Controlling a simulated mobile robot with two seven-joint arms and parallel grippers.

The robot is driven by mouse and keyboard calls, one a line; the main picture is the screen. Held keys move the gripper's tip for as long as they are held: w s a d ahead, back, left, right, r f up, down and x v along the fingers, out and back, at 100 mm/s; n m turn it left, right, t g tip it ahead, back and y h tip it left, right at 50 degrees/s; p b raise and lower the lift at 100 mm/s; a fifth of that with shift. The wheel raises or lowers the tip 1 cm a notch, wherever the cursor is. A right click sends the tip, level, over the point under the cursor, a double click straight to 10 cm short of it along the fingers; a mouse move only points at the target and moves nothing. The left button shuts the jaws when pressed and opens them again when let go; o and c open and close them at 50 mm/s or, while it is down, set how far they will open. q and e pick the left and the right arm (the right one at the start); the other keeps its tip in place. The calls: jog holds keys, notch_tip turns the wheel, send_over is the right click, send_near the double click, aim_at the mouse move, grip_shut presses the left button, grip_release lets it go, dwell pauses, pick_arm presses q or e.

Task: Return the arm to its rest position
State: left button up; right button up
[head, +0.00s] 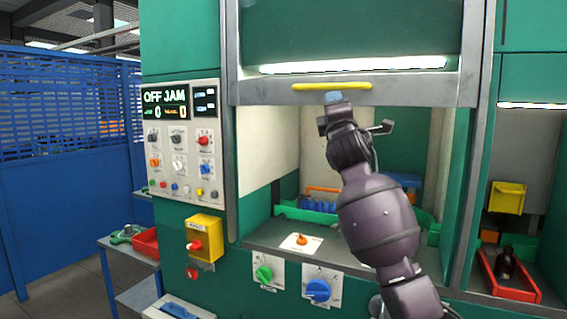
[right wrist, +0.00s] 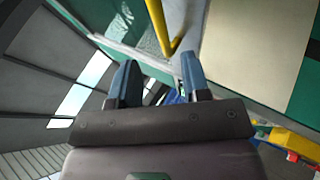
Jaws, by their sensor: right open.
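My right arm (head: 378,222) reaches up from the lower right in the head view, in front of the green machine's opening. Its gripper (head: 333,97) is just below the yellow handle (head: 332,86) on the raised door's lower edge. In the right wrist view the two blue fingers of the right gripper (right wrist: 158,82) stand apart with nothing held between them. The yellow handle (right wrist: 157,25) lies beyond the fingertips there, apart from them as far as I can see. My left gripper is not in view.
A control panel (head: 181,160) with a display reading "OFF JAM" is left of the opening. A yellow switch box (head: 205,238) sticks out below it. A dark bottle (head: 506,262) stands in a red tray (head: 512,290) at right. A blue fence (head: 60,180) is at far left.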

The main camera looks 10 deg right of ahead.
jog(key=s+a+f+m+y, duration=0.2)
jog(key=s+a+m+y, duration=0.15)
jog(key=m, duration=0.25)
jog(key=s+d+f+m+g+y, duration=0.1)
jog(key=s+f+m+g, duration=0.15)
jog(key=f, duration=1.05)
jog(key=s+d+f+m+g, duration=0.1)
jog(key=s+f+m, duration=0.25)
jog(key=f, duration=0.85)
jog(key=s+d+f+m+g+y, duration=0.1)
jog(key=s+d+f+m+g, duration=0.2)
jog(key=f, duration=1)
jog(key=s+d+f+m+g+h, duration=0.1)
jog(key=s+f+g, duration=0.1)
jog(key=s+f, duration=1.2)
jog(key=s+d+f+m+g+h, duration=0.1)
jog(key=s+d+f+m+g, duration=0.1)
jog(key=s+f, duration=1.2)
jog(key=s+g, duration=0.1)
jog(key=s, duration=0.2)
jog(key=shift+s+d+f+g+h, duration=0.15)
jog(key=shift+d+g+h, duration=0.15)
jog(key=shift+g+h, duration=0.05)
